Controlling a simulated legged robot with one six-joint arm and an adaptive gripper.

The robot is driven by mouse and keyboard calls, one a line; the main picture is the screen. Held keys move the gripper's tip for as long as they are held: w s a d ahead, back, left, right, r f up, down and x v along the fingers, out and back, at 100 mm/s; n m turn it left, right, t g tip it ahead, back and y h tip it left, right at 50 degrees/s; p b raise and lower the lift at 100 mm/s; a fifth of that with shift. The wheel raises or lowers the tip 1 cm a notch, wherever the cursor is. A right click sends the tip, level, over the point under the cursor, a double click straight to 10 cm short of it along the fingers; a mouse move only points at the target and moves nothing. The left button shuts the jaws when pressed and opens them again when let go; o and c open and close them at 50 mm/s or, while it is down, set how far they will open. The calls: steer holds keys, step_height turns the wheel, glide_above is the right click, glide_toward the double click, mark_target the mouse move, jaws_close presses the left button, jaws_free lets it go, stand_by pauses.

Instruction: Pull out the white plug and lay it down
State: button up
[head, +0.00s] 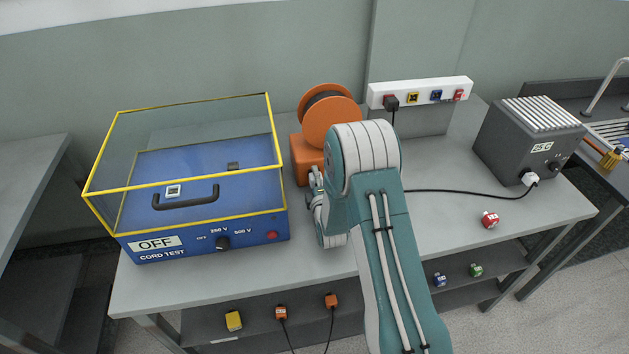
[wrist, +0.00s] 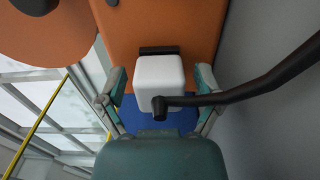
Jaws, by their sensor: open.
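A white plug (wrist: 159,78) with a black cord sits against the orange housing (wrist: 190,25) in the wrist view. My gripper (wrist: 159,88) is open, with one finger on each side of this plug and a small gap showing at both sides. In the head view my gripper (head: 316,197) is beside the orange cable reel (head: 328,115), and my arm hides the plug there. Another white plug (head: 529,179) is in the front of the grey box (head: 527,135) at the right, with a black cord running left behind my arm.
A blue cord tester (head: 200,218) with a yellow-framed clear cover stands left. A red block (head: 490,219) lies on the grey bench (head: 447,233). The bench's front right is mostly clear. Small blocks lie on the lower shelf.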

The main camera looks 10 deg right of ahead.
jaws_close()
steer(key=shift+s, duration=0.2)
steer(key=shift+s, duration=2.85)
